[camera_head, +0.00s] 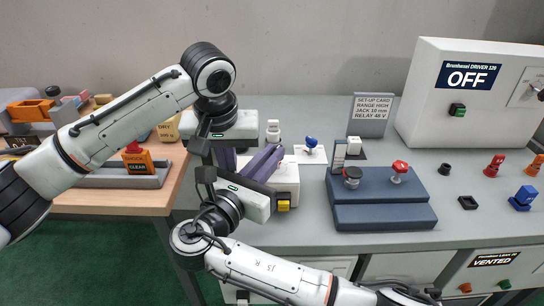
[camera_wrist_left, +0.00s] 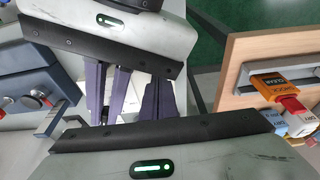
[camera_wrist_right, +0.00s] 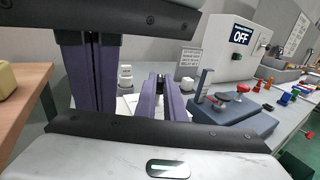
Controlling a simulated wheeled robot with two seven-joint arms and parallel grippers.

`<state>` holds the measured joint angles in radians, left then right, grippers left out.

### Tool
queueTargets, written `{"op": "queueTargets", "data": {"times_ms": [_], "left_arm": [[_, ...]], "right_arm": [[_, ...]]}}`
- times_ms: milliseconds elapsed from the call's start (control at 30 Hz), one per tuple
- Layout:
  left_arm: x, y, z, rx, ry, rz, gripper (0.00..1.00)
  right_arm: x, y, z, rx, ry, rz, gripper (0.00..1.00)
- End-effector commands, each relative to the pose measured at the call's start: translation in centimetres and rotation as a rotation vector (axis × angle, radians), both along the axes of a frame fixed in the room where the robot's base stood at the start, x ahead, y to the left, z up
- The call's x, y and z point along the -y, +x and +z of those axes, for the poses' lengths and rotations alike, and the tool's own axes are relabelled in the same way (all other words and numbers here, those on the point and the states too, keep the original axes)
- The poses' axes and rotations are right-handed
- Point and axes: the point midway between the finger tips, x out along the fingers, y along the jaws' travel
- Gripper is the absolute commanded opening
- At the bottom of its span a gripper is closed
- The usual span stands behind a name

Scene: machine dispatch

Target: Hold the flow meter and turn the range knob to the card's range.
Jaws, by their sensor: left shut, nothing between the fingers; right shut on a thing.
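A white box with a yellow block (camera_head: 283,205) on its front, apparently the flow meter (camera_head: 291,172), sits on the grey bench, mostly behind my arms. My right gripper (camera_head: 272,157) reaches over it with purple fingers shut on a part of it; the held part is largely hidden. My left gripper (camera_head: 229,166) is beside it on the left, fingers pointing down, shut and empty. In the right wrist view the left fingers (camera_wrist_right: 90,75) stand left of the right ones (camera_wrist_right: 160,95). The range knob cannot be made out. The set-up card (camera_head: 370,108) reads RANGE HIGH, JACK 10 mm, RELAY 48 V.
A blue knob (camera_head: 311,141) on a white plate is right of the grippers. A blue-grey stepped block (camera_head: 383,215) carries a black and a red knob. A white driver cabinet (camera_head: 465,125) reads OFF. A wooden table (camera_head: 120,203) with bins and blocks is at left.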

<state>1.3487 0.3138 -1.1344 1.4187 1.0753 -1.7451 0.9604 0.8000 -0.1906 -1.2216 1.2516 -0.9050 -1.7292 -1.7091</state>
Motion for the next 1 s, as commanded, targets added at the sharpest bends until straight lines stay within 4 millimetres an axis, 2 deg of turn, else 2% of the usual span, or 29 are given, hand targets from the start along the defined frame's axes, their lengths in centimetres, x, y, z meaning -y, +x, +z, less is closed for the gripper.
{"op": "queueTargets", "data": {"times_ms": [33,333,367,433,467,767,867,1000], "left_arm": [[-0.3,-0.3,-1.1,-0.020,0.013,0.003,0.00],[-0.3,-0.3,-1.1,-0.020,0.013,0.004,0.00],[-0.4,-0.3,-1.1,-0.020,0.013,0.004,0.00],[-0.4,-0.3,-1.1,-0.020,0.013,0.005,0.00],[-0.4,-0.3,-1.1,-0.020,0.013,0.005,0.00],[-0.3,-0.3,-1.1,-0.020,0.012,0.005,0.00],[-0.3,-0.3,-1.1,-0.020,0.012,0.005,0.00],[-0.3,-0.3,-1.1,-0.020,0.012,0.004,0.00]], "right_arm": [[0.2,0.0,-0.1,0.000,-0.001,-0.014,0.00],[0.2,0.0,-0.1,0.001,0.000,-0.017,0.00],[0.2,0.0,-0.1,0.001,0.000,-0.017,0.14],[0.2,0.0,-0.1,0.000,-0.001,-0.016,0.26],[0.2,0.0,-0.1,0.000,-0.001,-0.015,0.28],[0.0,-0.2,-0.1,0.000,0.000,-0.011,0.28],[-0.5,-1.0,-0.1,0.000,0.001,-0.008,0.28],[-1.6,-3.1,-0.1,0.000,0.001,-0.009,0.28]]}}
